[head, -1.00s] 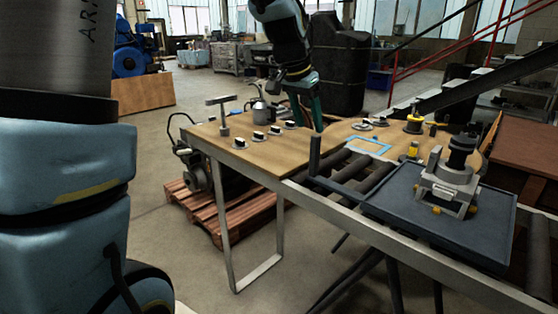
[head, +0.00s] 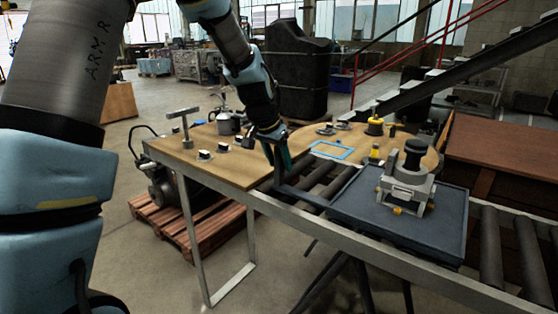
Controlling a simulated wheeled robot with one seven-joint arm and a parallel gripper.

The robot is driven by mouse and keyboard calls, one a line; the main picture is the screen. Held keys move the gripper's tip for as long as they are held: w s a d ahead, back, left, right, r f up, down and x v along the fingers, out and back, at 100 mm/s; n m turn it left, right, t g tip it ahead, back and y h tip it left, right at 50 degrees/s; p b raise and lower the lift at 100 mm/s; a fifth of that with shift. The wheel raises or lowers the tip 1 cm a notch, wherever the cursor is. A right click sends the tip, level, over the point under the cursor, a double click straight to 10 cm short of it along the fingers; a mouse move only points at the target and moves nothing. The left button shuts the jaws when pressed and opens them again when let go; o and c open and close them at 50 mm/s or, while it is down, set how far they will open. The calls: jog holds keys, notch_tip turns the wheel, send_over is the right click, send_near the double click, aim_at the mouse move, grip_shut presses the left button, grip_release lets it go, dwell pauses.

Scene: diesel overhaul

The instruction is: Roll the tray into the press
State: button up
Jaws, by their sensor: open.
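The dark blue-grey tray (head: 345,218) lies flat on the roller track at the right of the bench. A grey metal fixture (head: 408,186) with a black cylinder on top stands in it. A dark upright post (head: 268,157) with a low bar reaches from the tray's left side across the rollers. My gripper (head: 281,160) points down close beside this post, with its teal fingers open. I cannot tell whether it touches the post. I cannot make out a press in the view.
Bare rollers (head: 490,248) continue to the right of the tray. A brown cabinet (head: 503,165) stands behind the rollers at right. A pallet (head: 190,222) lies below.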

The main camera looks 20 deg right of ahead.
grip_shut()
dwell(0.4)
dwell(1.0)
